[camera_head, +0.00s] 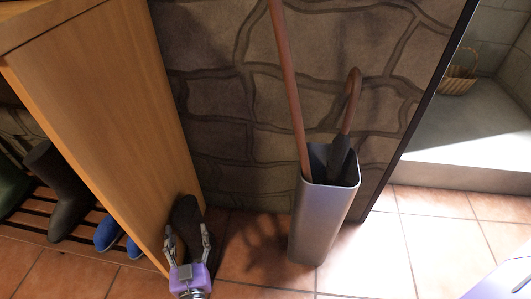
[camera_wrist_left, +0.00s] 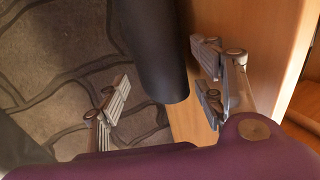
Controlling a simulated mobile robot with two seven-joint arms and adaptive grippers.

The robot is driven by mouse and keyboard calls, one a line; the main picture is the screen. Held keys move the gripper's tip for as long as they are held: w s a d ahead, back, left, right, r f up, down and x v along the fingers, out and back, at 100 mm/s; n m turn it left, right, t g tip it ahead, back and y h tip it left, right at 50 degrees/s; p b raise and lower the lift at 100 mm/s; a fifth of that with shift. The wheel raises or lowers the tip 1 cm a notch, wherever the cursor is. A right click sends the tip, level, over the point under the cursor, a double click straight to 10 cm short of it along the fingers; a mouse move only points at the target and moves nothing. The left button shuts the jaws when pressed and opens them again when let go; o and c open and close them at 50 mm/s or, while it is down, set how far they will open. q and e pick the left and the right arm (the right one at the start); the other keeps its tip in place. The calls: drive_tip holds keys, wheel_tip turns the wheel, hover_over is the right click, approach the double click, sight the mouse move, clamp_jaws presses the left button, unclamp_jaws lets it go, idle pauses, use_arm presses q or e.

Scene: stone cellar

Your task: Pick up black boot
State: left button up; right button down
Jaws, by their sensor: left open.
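A black boot (camera_head: 186,213) stands upright on the floor against the end panel of the wooden shelf. My left gripper (camera_head: 187,234) is in front of it, with its fingers apart, one on each side of the boot in the picture. In the left wrist view the boot shows as a dark shaft (camera_wrist_left: 152,45) between the open fingers (camera_wrist_left: 162,95), with a gap at the left finger. I cannot tell whether the right finger touches it. The boot's lower part is hidden by the gripper in the head view. My right gripper is not in view.
The wooden shelf (camera_head: 105,110) stands close on the left. Its slatted rack holds another dark boot (camera_head: 62,195), a green boot (camera_head: 10,182) and blue shoes (camera_head: 107,234). A metal umbrella stand (camera_head: 322,222) is to the right, before the stone wall (camera_head: 215,95). Tiled floor (camera_head: 375,255) is clear at right.

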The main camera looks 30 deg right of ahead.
use_arm(q)
drive_tip(key=b+x, duration=0.1)
drive_tip(key=x, duration=0.1)
drive_tip(key=shift+w, duration=0.3)
clamp_jaws()
